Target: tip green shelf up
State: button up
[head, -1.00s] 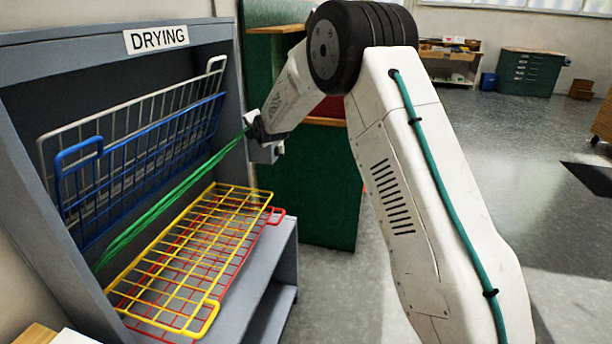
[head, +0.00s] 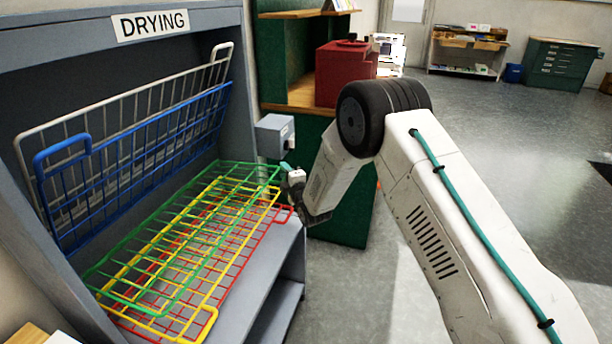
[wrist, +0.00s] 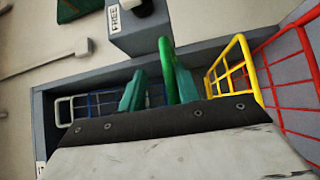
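The green shelf (head: 190,235), a wire rack, lies low and nearly flat in the drying rack, just above the yellow shelf. My gripper (head: 287,172) is at its right end, outside the rack. In the wrist view, my gripper (wrist: 160,90) has its two teal fingers apart. A green bar of the green shelf (wrist: 168,65) stands between them, close to the right finger, with a gap on the left. Contact is hard to tell. My arm's wrist partly hides the gripper in the head view.
The blue shelf (head: 140,165) and white shelf (head: 125,105) are tipped up at the back of the drying rack (head: 225,20). The yellow shelf (head: 213,297) and red shelf (head: 255,240) lie below the green one. A grey box (head: 272,136) juts from the rack's right side.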

jog(key=shift+f, duration=0.7)
jog(key=shift+d, duration=0.1)
jog(key=v, duration=0.8)
jog(key=shift+s+d+f, duration=0.15)
jog(key=shift+s+f, duration=0.2)
jog(key=shift+s, duration=0.05)
jog(key=shift+m, duration=0.3)
